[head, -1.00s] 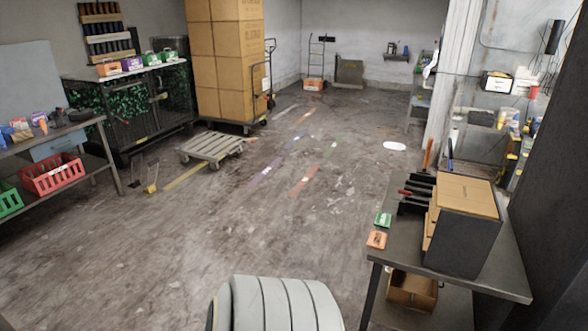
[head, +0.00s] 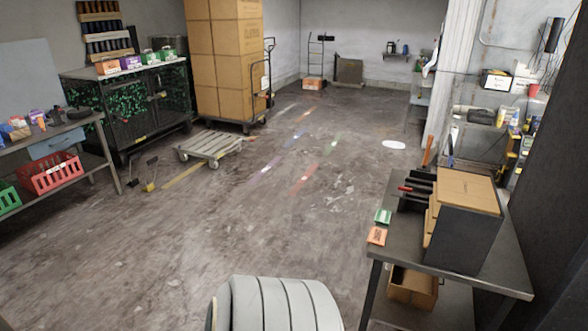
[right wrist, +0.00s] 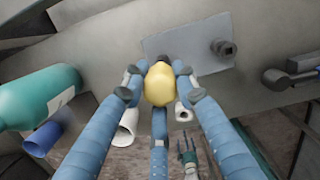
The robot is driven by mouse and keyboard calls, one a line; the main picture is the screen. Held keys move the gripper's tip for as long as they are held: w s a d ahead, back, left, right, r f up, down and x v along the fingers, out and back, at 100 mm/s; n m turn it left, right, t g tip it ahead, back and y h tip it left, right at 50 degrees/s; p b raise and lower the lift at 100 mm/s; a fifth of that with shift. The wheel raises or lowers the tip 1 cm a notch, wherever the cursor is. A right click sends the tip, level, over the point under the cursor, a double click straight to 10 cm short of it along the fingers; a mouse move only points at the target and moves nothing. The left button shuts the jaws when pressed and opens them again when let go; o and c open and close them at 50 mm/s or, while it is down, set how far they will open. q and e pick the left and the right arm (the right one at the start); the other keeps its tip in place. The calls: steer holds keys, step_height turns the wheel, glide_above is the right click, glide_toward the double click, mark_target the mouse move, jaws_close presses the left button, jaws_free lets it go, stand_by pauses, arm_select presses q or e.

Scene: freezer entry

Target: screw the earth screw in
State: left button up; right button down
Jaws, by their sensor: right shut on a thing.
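In the right wrist view my right gripper (right wrist: 158,82) has blue fingers. They are closed around a rounded yellow thing (right wrist: 159,88), which looks like a tool handle. A dark round part (right wrist: 160,63) shows just beyond the yellow thing, against a grey plate (right wrist: 190,45). I cannot tell whether the two touch. A dark bolt-like knob (right wrist: 223,47) sticks out of the plate to the right. I cannot make out for sure which part is the earth screw. My left gripper is not in view.
In the right wrist view, a teal bottle-like thing (right wrist: 38,97) lies left of the fingers and a dark fitting (right wrist: 290,77) is at right. In the head view, a metal table (head: 470,279) stands at right and a low pallet cart (head: 208,146) sits on open floor.

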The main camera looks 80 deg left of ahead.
steer(key=shift+r, duration=0.2)
steer(key=shift+r+p, duration=1.2)
steer(key=shift+r, duration=1.65)
